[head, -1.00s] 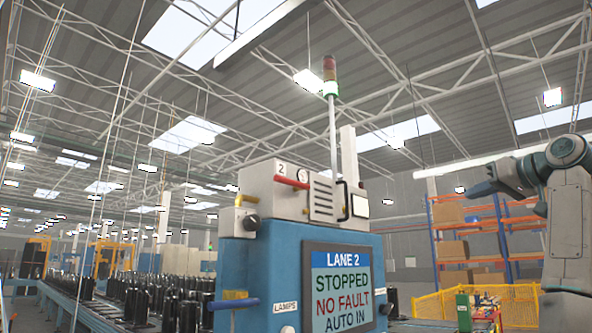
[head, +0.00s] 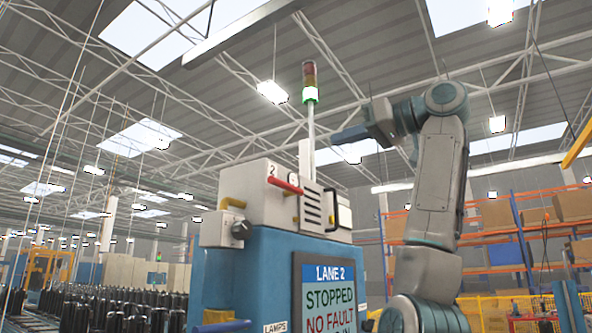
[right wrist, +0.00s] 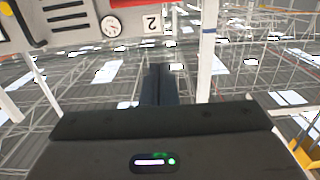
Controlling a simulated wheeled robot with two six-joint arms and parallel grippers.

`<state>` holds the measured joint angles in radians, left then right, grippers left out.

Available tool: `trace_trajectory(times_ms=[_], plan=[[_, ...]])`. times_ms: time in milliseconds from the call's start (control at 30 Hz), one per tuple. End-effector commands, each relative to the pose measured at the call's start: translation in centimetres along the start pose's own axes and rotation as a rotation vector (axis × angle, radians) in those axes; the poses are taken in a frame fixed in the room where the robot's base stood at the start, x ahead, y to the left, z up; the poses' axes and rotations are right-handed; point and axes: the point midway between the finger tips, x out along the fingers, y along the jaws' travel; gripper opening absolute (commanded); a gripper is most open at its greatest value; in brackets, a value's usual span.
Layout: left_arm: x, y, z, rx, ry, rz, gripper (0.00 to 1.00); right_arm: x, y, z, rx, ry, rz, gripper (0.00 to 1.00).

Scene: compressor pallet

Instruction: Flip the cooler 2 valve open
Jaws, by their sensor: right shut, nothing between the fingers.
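The cooler 2 valve is most likely the red lever (head: 285,185) on the front of the cream box (head: 268,212) labelled 2. The lever lies nearly level, slanting slightly down to the right. In the right wrist view, a strip of red (right wrist: 130,3) shows at the top edge, above the gauge and the 2 label (right wrist: 151,23). My right gripper (head: 348,134) is shut and empty, pointing left. It is above and right of the box, apart from the lever. Its closed fingers (right wrist: 157,85) also show in the right wrist view. My left gripper is out of view.
The box sits on a blue cabinet (head: 262,265) with a Lane 2 screen (head: 327,290). A signal pole (head: 311,130) with a green lamp lit rises behind the box. A black handle (head: 338,212), a dark knob (head: 241,229) and a yellow handle (head: 232,203) stick out.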

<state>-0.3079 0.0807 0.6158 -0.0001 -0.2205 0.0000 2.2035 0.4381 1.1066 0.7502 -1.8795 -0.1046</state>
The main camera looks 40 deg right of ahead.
Motion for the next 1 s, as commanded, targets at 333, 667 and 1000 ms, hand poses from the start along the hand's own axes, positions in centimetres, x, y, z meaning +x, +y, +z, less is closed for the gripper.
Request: trace_trajectory(times_ms=[333, 667, 1000], plan=[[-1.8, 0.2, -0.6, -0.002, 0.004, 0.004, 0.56, 3.7, 0.0, -0.3, 0.001, -0.005, -0.002, 0.00], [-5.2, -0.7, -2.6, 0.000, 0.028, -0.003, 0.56, 10.7, 0.1, -0.1, 0.001, -0.005, -0.001, 0.00], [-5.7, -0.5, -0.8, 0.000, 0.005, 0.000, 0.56, 11.1, 0.1, 3.5, 0.001, -0.002, 0.000, 0.00]])
